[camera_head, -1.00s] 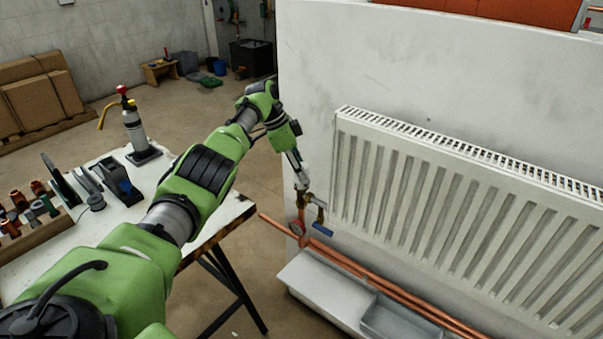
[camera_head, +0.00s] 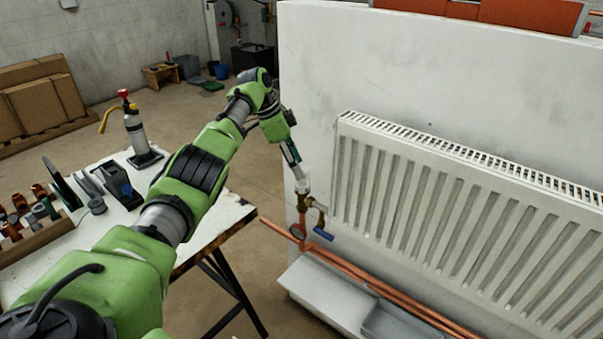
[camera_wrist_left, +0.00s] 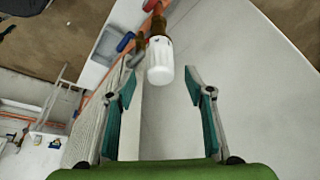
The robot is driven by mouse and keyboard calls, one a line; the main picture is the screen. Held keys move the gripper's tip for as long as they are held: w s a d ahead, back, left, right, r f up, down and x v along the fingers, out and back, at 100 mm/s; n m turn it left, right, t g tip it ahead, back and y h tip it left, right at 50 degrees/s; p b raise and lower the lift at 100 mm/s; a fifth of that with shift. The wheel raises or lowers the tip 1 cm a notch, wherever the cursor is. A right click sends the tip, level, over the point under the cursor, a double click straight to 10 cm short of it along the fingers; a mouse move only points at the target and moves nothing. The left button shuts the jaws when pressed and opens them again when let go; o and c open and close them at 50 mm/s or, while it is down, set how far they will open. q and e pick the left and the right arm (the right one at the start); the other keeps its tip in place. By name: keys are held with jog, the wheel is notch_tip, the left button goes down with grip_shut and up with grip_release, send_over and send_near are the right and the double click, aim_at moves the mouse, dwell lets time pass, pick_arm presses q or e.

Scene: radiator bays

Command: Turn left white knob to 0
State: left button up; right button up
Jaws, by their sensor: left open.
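The white knob (camera_head: 302,187) sits on the brass valve (camera_head: 316,204) at the lower left corner of the radiator (camera_head: 440,200). In the left wrist view the knob (camera_wrist_left: 160,62) is a white ribbed cylinder with small dark marks near one end; its setting is too small to read. My left gripper (camera_head: 294,168) is just above the knob in the head view. In the left wrist view my left gripper (camera_wrist_left: 161,80) is open, with its two teal fingers apart and nothing between them; the knob lies ahead, between and beyond the fingertips. My right gripper is not seen.
A blue-handled valve (camera_head: 323,234) and a round gauge (camera_head: 297,231) sit close below the knob. Copper pipes (camera_head: 400,307) run along the wall above a grey tray (camera_head: 325,296). A workbench (camera_head: 215,238) with tools stands at left.

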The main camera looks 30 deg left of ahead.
pick_arm(q)
jog(key=v, duration=0.7)
jog(key=shift+r, duration=0.15)
jog(key=shift+s+a, duration=0.1)
